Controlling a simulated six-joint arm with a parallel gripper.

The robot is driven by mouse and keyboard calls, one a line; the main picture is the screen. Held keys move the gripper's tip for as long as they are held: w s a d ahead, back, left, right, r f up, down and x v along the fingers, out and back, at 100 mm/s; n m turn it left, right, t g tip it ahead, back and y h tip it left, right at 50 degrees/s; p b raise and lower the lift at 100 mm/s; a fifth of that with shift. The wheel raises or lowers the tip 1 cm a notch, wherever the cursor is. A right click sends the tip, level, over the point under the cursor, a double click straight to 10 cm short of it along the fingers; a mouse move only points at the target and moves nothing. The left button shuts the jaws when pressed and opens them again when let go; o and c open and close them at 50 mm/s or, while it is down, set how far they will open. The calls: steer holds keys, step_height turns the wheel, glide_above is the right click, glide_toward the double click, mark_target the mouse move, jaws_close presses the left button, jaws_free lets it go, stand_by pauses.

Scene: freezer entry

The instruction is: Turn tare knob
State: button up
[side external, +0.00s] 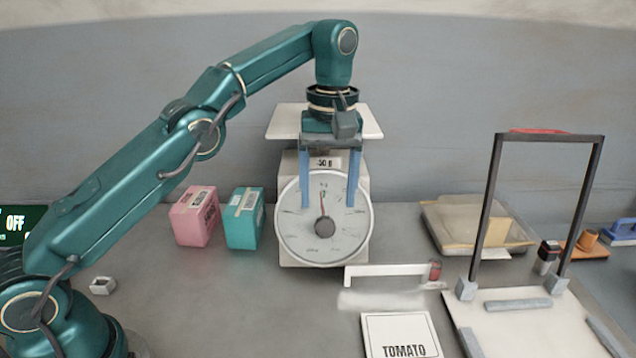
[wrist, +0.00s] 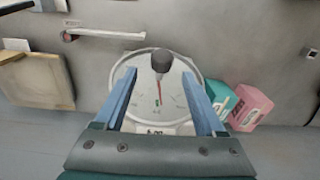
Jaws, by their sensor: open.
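A white scale (side external: 287,253) with a round dial (side external: 297,238) stands at the middle of the bench. The dark tare knob (side external: 326,229) sticks out at the dial's centre; it also shows in the wrist view (wrist: 162,61). In the wrist view the knob lies between the fingertips (wrist: 159,72), apart from both. The scale's pan (side external: 283,122) is behind my wrist.
Pink (side external: 195,216) and teal (side external: 244,218) boxes stand left of the scale. A white bar (side external: 385,270) with a red end and a TOMATO card (side external: 400,335) lie in front. A dark upright frame (side external: 490,200) on a white board and a tray (side external: 475,228) are at right.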

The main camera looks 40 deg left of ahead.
mark_target(324, 218)
steer(key=shift+s, duration=0.2)
steer(key=shift+s+f, duration=0.1)
steer(key=shift+f, duration=2.5)
steer(key=shift+r+h, duration=0.1)
steer(key=shift+h, duration=0.3)
steer(key=shift+a+t, duration=0.1)
steer(key=shift+t, duration=0.3)
